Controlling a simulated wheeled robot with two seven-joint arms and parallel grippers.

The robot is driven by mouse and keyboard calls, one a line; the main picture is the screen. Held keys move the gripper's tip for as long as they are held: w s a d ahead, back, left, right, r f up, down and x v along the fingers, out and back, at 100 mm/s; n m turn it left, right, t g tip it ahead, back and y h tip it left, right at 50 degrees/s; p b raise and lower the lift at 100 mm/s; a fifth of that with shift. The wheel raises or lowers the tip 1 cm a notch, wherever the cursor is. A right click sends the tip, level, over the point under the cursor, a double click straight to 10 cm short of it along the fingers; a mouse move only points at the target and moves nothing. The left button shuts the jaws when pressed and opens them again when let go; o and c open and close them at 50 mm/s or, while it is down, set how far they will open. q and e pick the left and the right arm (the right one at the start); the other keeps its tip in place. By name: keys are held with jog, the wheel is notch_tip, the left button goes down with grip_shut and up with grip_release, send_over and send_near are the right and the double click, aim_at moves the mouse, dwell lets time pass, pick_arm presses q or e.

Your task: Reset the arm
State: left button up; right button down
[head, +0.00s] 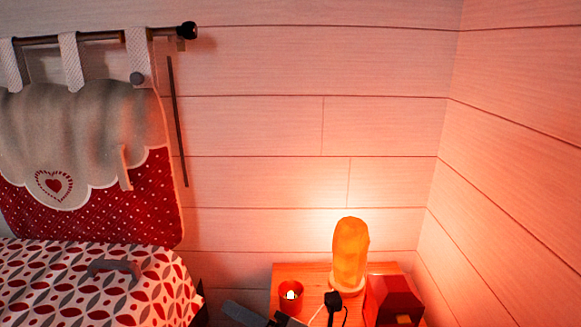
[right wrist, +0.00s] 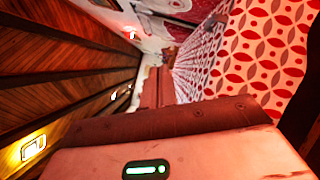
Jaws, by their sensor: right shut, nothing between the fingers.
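My right gripper (head: 243,314) shows only in part as a dark grey shape at the bottom edge of the head view, just left of the nightstand. It is shut and empty. The rest of the right arm is cut off by the frame. My left gripper is not in view. The right wrist view shows no fingers clearly; a reddish surface with a small green-lit display (right wrist: 146,170) fills its lower part.
A wooden nightstand (head: 311,272) holds a glowing orange lamp (head: 350,254), a red candle cup (head: 291,299) and a dark red box (head: 392,301). The patterned bed (head: 60,300) stands left, with a grey handle-like object (head: 115,268) on it. Plank walls close the back and right.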

jog(key=s+d+f+m+t+h+p, duration=0.1)
jog(key=d+f+m+t+h, duration=0.3)
jog(key=d+m, duration=0.55)
jog(key=d+f+m+t+h+p, duration=0.15)
jog(key=d+m+t+h, duration=0.35)
jog(key=m, duration=0.9)
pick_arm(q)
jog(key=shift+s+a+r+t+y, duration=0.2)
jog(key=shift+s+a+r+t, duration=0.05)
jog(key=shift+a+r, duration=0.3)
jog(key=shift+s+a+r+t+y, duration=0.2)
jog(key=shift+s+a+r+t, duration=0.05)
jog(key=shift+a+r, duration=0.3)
pick_arm(e)
jog(key=s+d+f+m+g+h, duration=0.5)
jog(key=s+d+f+m+g, duration=0.1)
jog(key=s+f+m, duration=0.4)
jog(key=shift+s+d+f+m+g, duration=0.3)
jog(key=shift+s+f+m+g, duration=0.15)
jog(key=shift+s, duration=0.2)
